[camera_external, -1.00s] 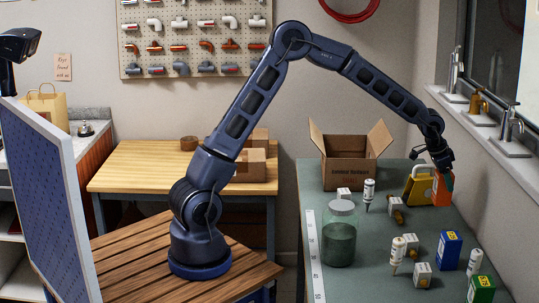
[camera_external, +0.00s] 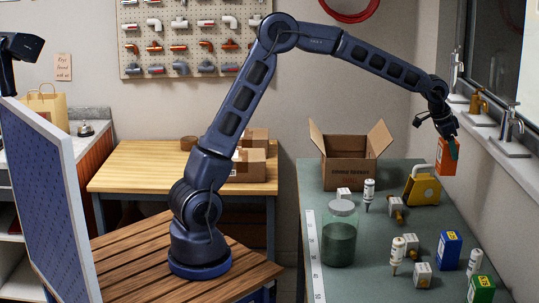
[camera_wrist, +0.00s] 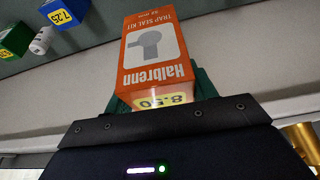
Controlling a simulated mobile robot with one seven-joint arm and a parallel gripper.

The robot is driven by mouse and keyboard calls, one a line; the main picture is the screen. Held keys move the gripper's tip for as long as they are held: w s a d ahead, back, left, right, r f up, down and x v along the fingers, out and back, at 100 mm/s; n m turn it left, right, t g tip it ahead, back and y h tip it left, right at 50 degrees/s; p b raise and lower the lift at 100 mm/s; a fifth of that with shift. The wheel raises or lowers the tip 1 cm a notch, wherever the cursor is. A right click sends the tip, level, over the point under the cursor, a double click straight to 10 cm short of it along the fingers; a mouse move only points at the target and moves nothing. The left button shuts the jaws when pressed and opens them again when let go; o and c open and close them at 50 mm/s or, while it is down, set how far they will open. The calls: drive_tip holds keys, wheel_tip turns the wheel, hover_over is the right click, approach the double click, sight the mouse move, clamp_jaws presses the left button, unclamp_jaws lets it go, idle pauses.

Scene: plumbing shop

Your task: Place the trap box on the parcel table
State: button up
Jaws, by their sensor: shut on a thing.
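The trap box is an orange carton (camera_external: 446,156), held up in the air above the far right part of the green-grey table. In the wrist view the orange trap box (camera_wrist: 152,50) shows "Halbrenn", "Trap Seal Kit" and a yellow 8.50 label. My gripper (camera_external: 450,140) is shut on it, with green fingers on both sides of the box in the wrist view. The wooden table (camera_external: 140,166) at the back left, with brown parcels (camera_external: 248,165) on its right end, looks like the parcel table. Its left and middle top is mostly bare.
On the green-grey table (camera_external: 385,270) stand an open cardboard box (camera_external: 348,172), a glass jar (camera_external: 340,238), a yellow tool (camera_external: 422,188), a blue box (camera_external: 448,249), a green box (camera_external: 480,290) and several small items. A tape roll (camera_external: 189,143) sits at the wooden table's back.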

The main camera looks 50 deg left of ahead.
drive_tip(key=shift+w+a+r, duration=0.2)
drive_tip(key=shift+a+r, duration=0.05)
drive_tip(key=shift+r, duration=0.35)
drive_tip(key=shift+w+a+r, duration=0.2)
drive_tip(key=shift+a+r, duration=0.05)
drive_tip(key=shift+r, duration=0.3)
drive_tip(key=w+a+n+y, duration=0.1)
drive_tip(key=w+a+n, duration=0.1)
drive_tip(key=w+a, duration=0.65)
drive_tip(key=w+a+n+t, duration=0.15)
drive_tip(key=w+a, duration=0.25)
drive_tip(key=a, duration=0.9)
drive_tip(key=w+a+n+y, duration=0.1)
drive_tip(key=w+a+n, duration=0.1)
drive_tip(key=w+a, duration=0.7)
drive_tip(key=a+n+y, duration=0.2)
drive_tip(key=a+n, duration=0.4)
drive_tip(key=a, duration=4)
drive_tip(key=s+a+n+y, duration=0.1)
drive_tip(key=s+a+n, duration=0.1)
drive_tip(key=s+a, duration=1)
drive_tip(key=s+a+n+g+y, duration=0.1)
drive_tip(key=s+a+n, duration=0.3)
drive_tip(key=a, duration=1.4)
drive_tip(key=s+a+n, duration=0.1)
drive_tip(key=s+a, duration=0.9)
drive_tip(key=a, duration=0.5)
drive_tip(key=f, duration=3.1)
drive_tip(key=shift+w+a, duration=0.2)
